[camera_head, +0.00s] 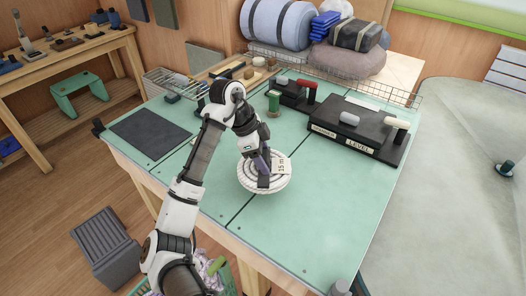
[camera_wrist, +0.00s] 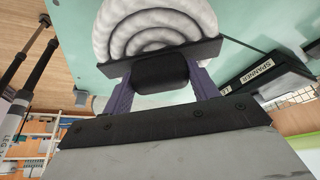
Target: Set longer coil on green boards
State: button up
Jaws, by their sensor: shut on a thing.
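A white rope coil (camera_head: 247,182) with a tag reading "15 m" is at the middle of the green boards (camera_head: 320,225), near a dark seam. My gripper (camera_head: 264,176) comes down over the coil from above. In the wrist view my gripper (camera_wrist: 160,76) has its purple fingers shut on a dark block at the edge of the coil (camera_wrist: 140,22). Whether the coil touches the boards or hangs just above them is hard to tell. A crate (camera_head: 226,279) with pale rope in it is low at the bottom, partly hidden by my arm.
A dark mat (camera_head: 150,133) lies left on the boards. A black tool holder labelled "LEVEL" (camera_head: 356,130) and a green spool (camera_head: 273,101) stand at the back. A wire rack (camera_head: 385,88) edges the rear. The front right of the boards is clear.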

jog(key=shift+a+r, duration=0.1)
jog(key=shift+f+b, duration=1.55)
jog(key=shift+f, duration=1.55)
jog(key=shift+f+b, duration=0.3)
jog(key=shift+f, duration=0.2)
jog(key=o, duration=1.2)
jog(key=shift+o, duration=0.2)
jog(key=b+v, duration=0.1)
jog(key=v, duration=1.3)
